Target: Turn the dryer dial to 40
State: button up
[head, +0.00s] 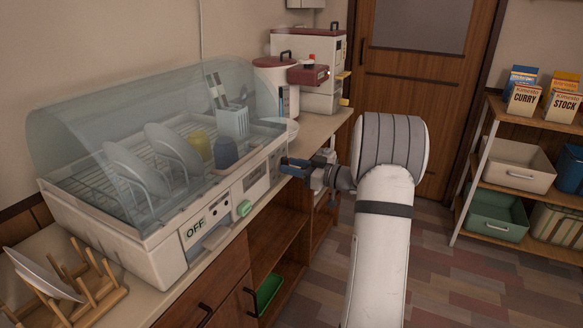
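The dish dryer (150,262) stands on the counter at the left under a clear curved cover. Its front panel carries a label reading OFF (195,231). A green knob (244,208), which looks like the dial, sits to the right of that label. Its pointer and any 40 mark are too small to read. My gripper (287,166) is in front of the dryer's right end, up and to the right of the green knob and apart from it. Its fingers are small and dark here, and their opening cannot be made out.
Plates, cups and a utensil holder (233,122) are inside the dryer. A wooden rack (80,292) with a plate stands at the front left. A red-and-white appliance (307,72) is behind my gripper. A shelf (535,118) stands at the right.

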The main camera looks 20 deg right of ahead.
grip_shut()
jog(key=shift+f+b, duration=0.15)
jog(key=shift+b, duration=0.15)
